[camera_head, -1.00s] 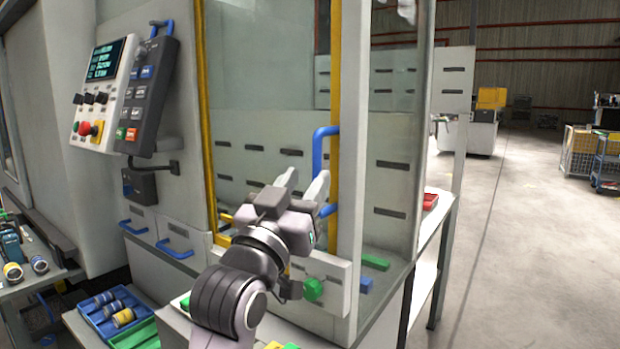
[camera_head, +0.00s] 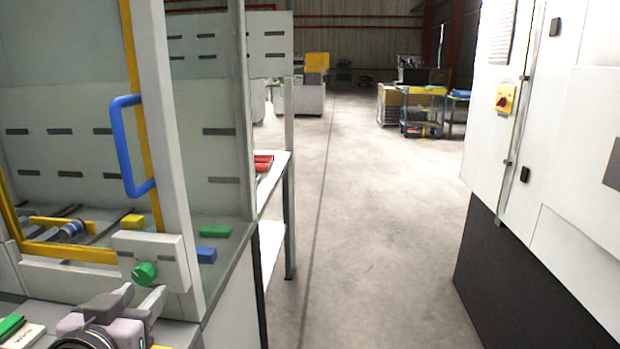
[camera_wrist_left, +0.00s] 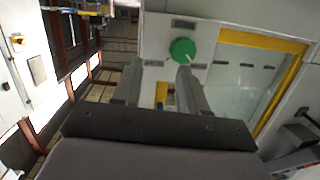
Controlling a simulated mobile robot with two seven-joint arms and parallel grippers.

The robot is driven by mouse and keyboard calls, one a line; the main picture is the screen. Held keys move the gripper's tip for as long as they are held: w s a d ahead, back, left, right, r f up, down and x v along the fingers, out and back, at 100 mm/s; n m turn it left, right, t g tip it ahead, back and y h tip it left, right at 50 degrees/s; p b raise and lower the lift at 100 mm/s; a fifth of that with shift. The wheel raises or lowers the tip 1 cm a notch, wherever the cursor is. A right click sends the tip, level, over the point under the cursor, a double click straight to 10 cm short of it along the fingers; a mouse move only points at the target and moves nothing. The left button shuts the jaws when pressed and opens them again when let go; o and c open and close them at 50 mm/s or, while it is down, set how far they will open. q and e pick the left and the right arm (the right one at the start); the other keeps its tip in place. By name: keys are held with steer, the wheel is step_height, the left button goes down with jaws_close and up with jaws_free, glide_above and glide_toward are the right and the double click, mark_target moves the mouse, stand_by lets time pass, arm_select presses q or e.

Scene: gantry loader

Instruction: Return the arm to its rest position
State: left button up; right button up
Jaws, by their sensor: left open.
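My left gripper (camera_head: 138,301) shows at the bottom left of the head view, in front of the machine's lower front panel and just below a green knob (camera_head: 144,273). Its two grey fingers are apart with nothing between them. In the left wrist view the open fingers (camera_wrist_left: 168,85) point toward the panel, with the green knob (camera_wrist_left: 182,49) beyond their tips. The gripper appears apart from the blue door handle (camera_head: 130,146). Most of the left arm is out of the head view. My right gripper is not in view.
The glass door with a yellow frame (camera_head: 136,60) stands at the left. Blue and green blocks (camera_head: 206,255) lie behind the glass. A white cabinet with a dark base (camera_head: 520,270) stands at the right. The concrete floor (camera_head: 370,220) between is clear. A cart (camera_head: 424,112) stands far back.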

arm_select(q)
steer(key=s+d+f+m+g+h, duration=0.15)
steer(key=s+f+g, duration=1.05)
steer(key=s+f, duration=1.25)
steer(key=w+d+f+t+h+p, duration=0.1)
steer(key=w+d+f+t+p, duration=0.1)
steer(key=w+f+t, duration=0.4)
steer(key=shift+w+d+f+m+t, duration=0.4)
steer(key=shift+w+d, duration=0.2)
steer(key=shift+d, duration=0.1)
steer(key=shift+h, duration=0.25)
steer(key=shift+a+r, duration=0.1)
